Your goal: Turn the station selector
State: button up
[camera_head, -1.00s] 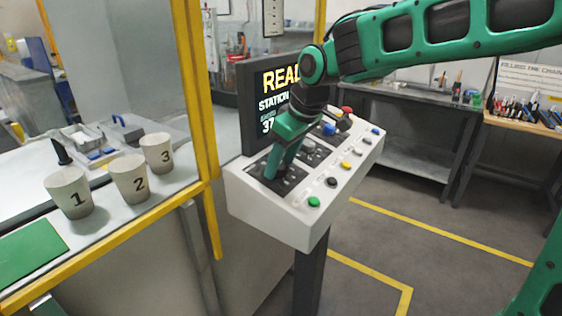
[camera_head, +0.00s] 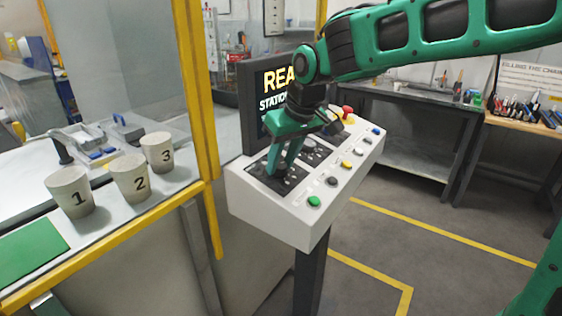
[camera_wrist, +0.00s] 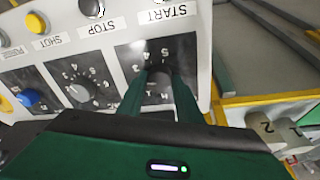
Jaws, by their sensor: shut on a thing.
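In the head view my gripper (camera_head: 281,170) reaches down onto the near left end of the white control panel (camera_head: 285,222). The fingers and hand hide most of the knob there. The knob's exact pointer position cannot be told.
A second grey knob (camera_wrist: 79,92) sits beside the selector. Several push buttons, including a green one (camera_head: 314,201), line the panel's edge, and a red button (camera_head: 347,111) is at its far end. A screen (camera_head: 270,95) stands behind. Numbered cups (camera_head: 70,192) are behind the yellow frame (camera_head: 198,90).

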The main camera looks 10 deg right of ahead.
jog(key=shift+w+r+m+h, duration=0.15)
jog(key=shift+m+h, duration=0.15)
jog(key=shift+m, duration=1.8)
jog(key=o, duration=1)
jog(key=shift+o, duration=0.2)
jog(key=v, duration=1)
jog(key=shift+r, duration=0.3)
